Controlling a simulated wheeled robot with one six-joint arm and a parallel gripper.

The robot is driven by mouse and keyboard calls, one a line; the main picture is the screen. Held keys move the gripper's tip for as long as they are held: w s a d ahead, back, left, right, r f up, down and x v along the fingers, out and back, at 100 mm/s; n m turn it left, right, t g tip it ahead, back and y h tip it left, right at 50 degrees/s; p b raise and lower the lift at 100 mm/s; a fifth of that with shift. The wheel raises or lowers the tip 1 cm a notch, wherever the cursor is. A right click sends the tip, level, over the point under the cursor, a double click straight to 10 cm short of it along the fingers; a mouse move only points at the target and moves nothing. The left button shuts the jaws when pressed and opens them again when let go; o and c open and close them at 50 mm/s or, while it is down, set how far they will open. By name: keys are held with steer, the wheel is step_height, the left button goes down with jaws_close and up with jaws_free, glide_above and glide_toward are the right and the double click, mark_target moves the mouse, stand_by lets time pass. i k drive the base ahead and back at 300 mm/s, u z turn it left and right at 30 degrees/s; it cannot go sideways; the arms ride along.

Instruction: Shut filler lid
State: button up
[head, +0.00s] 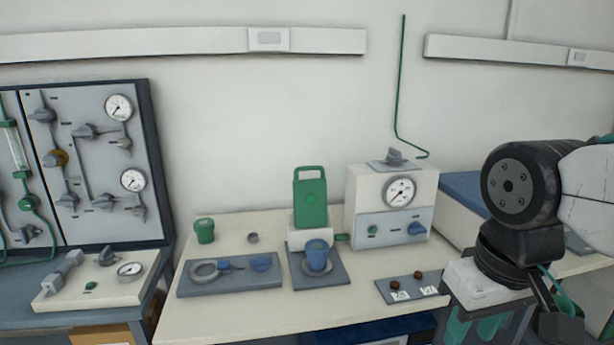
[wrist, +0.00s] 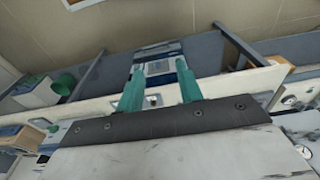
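A green upright plate with a loop handle (head: 310,197) stands on a white block behind a blue cup, near the middle of the bench in the head view. It looks like the filler lid, standing open, but I cannot be certain. The blue cup (head: 317,254) sits on a grey dish on a dark plate. My gripper (head: 473,330) hangs at the lower right of the head view, apart from the green plate and the cup. Its two teal fingers also show in the wrist view (wrist: 159,82), spread apart with nothing held between them.
A white box with a gauge (head: 398,198) stands right of the green plate. A grey tray (head: 228,284) with a ring and scoop lies left. A green cup (head: 205,231) stands behind it. A small dark plate (head: 412,288) holds two brown pieces. A valve panel (head: 90,150) is far left.

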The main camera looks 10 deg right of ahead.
mark_target(310, 194)
steer(key=u, duration=0.45)
steer(key=i, duration=0.95)
steer(key=z, duration=0.45)
